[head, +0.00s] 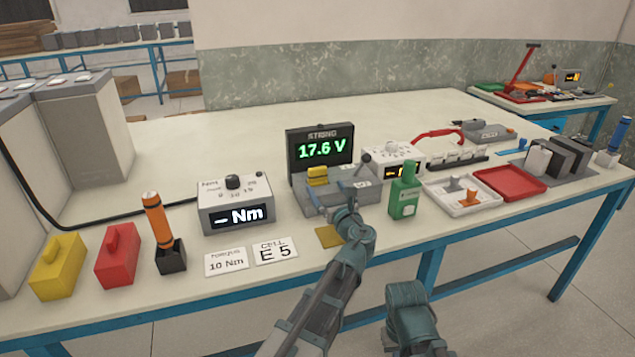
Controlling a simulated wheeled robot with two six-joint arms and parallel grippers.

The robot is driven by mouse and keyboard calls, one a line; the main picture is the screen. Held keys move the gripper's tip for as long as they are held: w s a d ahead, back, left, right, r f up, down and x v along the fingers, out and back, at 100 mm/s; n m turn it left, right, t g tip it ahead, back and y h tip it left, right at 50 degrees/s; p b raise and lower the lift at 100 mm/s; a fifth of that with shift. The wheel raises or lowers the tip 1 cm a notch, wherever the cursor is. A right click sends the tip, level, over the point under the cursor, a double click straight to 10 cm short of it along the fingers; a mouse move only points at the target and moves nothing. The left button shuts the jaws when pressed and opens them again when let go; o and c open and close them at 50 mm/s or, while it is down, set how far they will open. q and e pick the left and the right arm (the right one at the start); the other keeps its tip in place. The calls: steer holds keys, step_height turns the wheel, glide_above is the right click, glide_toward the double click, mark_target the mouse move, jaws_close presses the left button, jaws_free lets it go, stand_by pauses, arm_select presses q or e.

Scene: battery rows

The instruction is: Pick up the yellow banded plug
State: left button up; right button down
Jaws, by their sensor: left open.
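A small yellow block with darker bands, which looks like the yellow banded plug (317,176), sits upright on the left part of a grey fixture (318,208), in front of the voltage display. My left gripper (351,208) is open at the front edge of this fixture, to the right of the plug, nearer to me and apart from it. Its fingers are small and partly hidden by my own wrist. My right arm shows at the bottom, but its gripper cannot be made out.
The display (320,150) stands behind the plug. A yellow pad (329,237) lies at the front. Red and white trays (509,184) are farther right. The table's back middle is clear.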

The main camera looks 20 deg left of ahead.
mark_target(318, 177)
arm_select(q)
steer(key=shift+w+a, duration=0.1)
steer(key=x, duration=0.5)
steer(key=shift+a, duration=0.2)
steer(key=c, duration=1.5)
steer(key=shift+o, duration=0.2)
steer(key=shift+r, duration=0.15)
steer(key=shift+r+p, duration=0.4)
steer(key=shift+p, duration=0.2)
step_height(318, 177, up, 3)
steer(key=p, duration=0.3)
steer(key=s+d, duration=0.1)
steer(key=s, duration=0.4)
steer(key=s+d, duration=0.2)
steer(key=s, duration=0.3)
steer(key=s+d+r+p, duration=0.1)
steer(key=s+d, duration=0.1)
steer(key=s, duration=0.3)
steer(key=shift+s+d, duration=0.15)
steer(key=shift+s, duration=0.1)
